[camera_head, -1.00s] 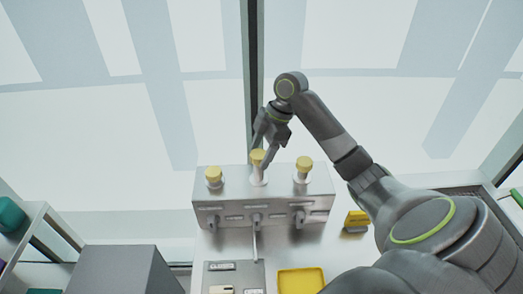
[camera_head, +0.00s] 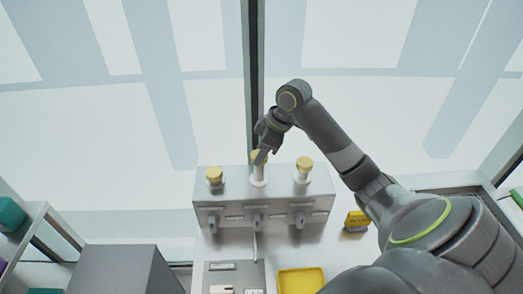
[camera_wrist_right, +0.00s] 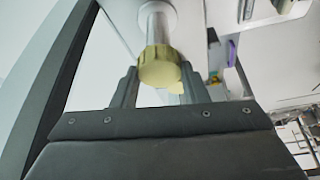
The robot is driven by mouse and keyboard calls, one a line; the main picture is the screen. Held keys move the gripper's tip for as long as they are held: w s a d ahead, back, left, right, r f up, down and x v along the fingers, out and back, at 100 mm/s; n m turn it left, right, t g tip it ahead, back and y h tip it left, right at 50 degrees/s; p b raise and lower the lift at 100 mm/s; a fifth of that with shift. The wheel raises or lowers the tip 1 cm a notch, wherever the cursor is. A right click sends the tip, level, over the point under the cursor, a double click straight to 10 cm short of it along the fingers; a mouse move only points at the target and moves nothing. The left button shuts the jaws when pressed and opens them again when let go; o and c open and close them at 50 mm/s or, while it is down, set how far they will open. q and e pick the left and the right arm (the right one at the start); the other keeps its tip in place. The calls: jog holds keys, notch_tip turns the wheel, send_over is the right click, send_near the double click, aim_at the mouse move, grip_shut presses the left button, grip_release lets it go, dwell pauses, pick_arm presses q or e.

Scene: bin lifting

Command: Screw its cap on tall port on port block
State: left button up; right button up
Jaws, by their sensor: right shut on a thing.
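The port block (camera_head: 265,212) is a grey metal box with three posts on top, each topped in yellow. The tall port (camera_head: 258,176) is the middle white post. Its yellow cap (camera_head: 254,155) sits at the top of the post, partly hidden by a finger. My right gripper (camera_head: 262,156) is shut on this cap from above. In the right wrist view the yellow cap (camera_wrist_right: 159,68) is between the two fingers, in line with the white post (camera_wrist_right: 156,24). Whether the thread is fully seated cannot be told. My left gripper is not in view.
Shorter yellow-topped ports stand at left (camera_head: 214,177) and right (camera_head: 304,168) of the tall one. A grey box (camera_head: 125,270) stands at lower left.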

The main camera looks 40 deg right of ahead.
jog(key=m+h, duration=0.1)
jog(key=m, duration=0.2)
jog(key=m+t+h, duration=0.1)
jog(key=m, duration=0.2)
jog(key=shift+s+m, duration=0.1)
jog(key=shift+m, duration=0.3)
jog(key=o, duration=0.8)
jog(key=shift+d, duration=0.25)
jog(key=shift+a, duration=0.1)
jog(key=shift+a+n, duration=0.1)
jog(key=shift+n, duration=1)
jog(key=n+y, duration=0.2)
jog(key=n, duration=0.2)
jog(key=shift+n+g, duration=0.3)
jog(key=shift+g, duration=0.1)
jog(key=n+g, duration=0.1)
jog(key=n, duration=0.2)
jog(key=n+g+y, duration=0.1)
jog(key=n, duration=0.2)
